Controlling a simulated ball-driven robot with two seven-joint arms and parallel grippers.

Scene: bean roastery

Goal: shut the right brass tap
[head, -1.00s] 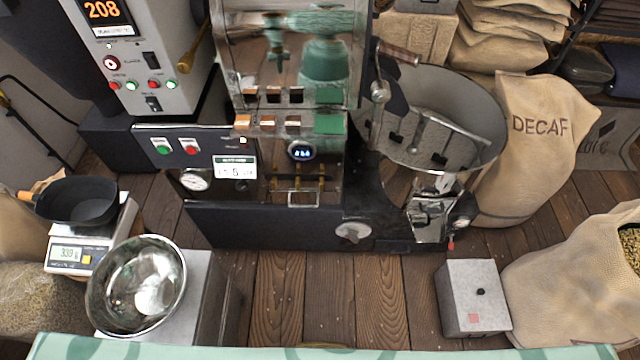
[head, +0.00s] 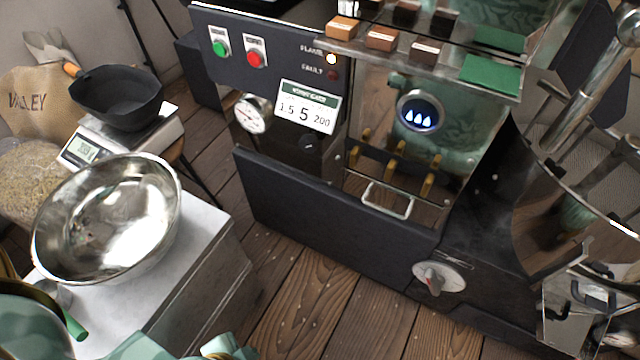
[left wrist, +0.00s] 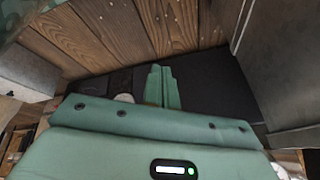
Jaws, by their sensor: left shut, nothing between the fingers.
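Brass taps sit in a row on the shiny steel front of the roasting machine, above a chrome bar handle (head: 388,199). The right brass tap (head: 428,184) is the rightmost of the row. In the head view, teal parts of mine show at the bottom left, well away from the taps. My right gripper is not in view.
A steel bowl (head: 108,225) stands on a pale block at left, near a scale (head: 85,151) with a black pan (head: 117,98). A round dial knob (head: 438,279) sits low on the machine. Bare floorboards (head: 300,310) lie in front.

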